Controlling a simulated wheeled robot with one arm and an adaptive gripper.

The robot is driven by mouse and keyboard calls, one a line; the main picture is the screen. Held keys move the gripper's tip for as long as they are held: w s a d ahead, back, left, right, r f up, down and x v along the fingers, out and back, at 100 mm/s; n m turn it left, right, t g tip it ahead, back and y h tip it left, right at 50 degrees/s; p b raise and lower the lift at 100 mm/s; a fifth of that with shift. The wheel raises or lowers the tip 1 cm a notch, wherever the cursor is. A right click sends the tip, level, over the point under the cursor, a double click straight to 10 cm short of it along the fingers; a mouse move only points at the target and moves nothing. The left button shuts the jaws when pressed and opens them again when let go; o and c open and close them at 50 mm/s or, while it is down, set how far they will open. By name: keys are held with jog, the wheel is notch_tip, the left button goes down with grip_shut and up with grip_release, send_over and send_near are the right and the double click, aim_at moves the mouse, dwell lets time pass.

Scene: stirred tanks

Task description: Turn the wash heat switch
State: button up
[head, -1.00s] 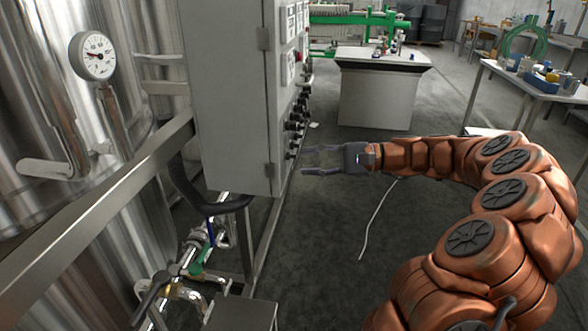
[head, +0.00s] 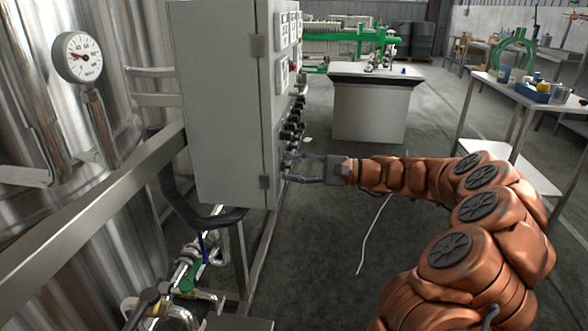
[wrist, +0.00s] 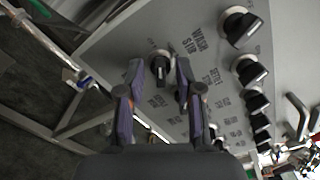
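The grey control cabinet (head: 225,110) stands left of centre in the head view, with a column of black knobs on its narrow right-hand face. In the wrist view, a black switch knob with a pale ring (wrist: 160,66) sits between my fingertips, beside a label that includes the word WASH (wrist: 198,40). My gripper (head: 286,168) reaches the cabinet's lower knobs from the right. In the wrist view my gripper (wrist: 160,72) is open, one finger on each side of the knob, with a narrow gap seeming to remain. In the head view the fingers partly hide that knob.
Other black knobs (wrist: 240,25) run in a row on the same panel. A pressure gauge (head: 78,57) and steel tank stand left. Pipes with a valve (head: 185,280) lie below the cabinet. A bench (head: 370,105) stands behind; open floor (head: 320,240) lies right of the cabinet.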

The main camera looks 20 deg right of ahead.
grip_shut()
dwell(0.3)
jog(key=shift+r+m+p, duration=0.2)
jog(key=shift+m+p, duration=0.1)
jog(key=shift+p, duration=0.45)
jog(key=m+p, duration=0.7)
jog(key=p, duration=0.6)
jog(key=shift+f, duration=0.25)
